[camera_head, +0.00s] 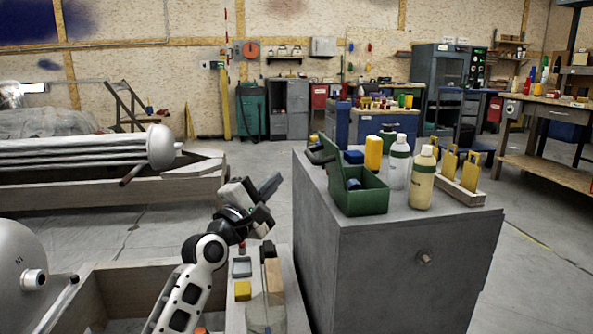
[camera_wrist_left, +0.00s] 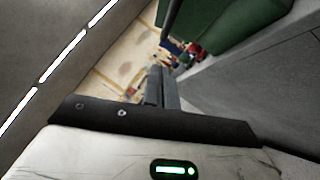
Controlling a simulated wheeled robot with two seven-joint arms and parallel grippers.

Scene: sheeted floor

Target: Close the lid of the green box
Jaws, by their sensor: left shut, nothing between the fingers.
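The green box (camera_head: 362,200) stands on top of a grey cabinet. Its lid (camera_head: 325,157) is open and tilted up and back to the left. A blue item (camera_head: 353,184) shows inside the box. My left gripper (camera_head: 270,186) is shut and empty, in the air left of the cabinet and apart from the box. In the left wrist view the shut fingers (camera_wrist_left: 162,88) point past the cabinet side, and part of the green box (camera_wrist_left: 235,25) shows at the top. My right gripper is not in view.
On the grey cabinet (camera_head: 400,262), a clear bottle (camera_head: 396,165), a cream bottle (camera_head: 422,180), a yellow container (camera_head: 373,153) and a wooden holder (camera_head: 460,190) with yellow items stand close around the box. A low bench with blocks (camera_head: 243,290) lies below my left arm.

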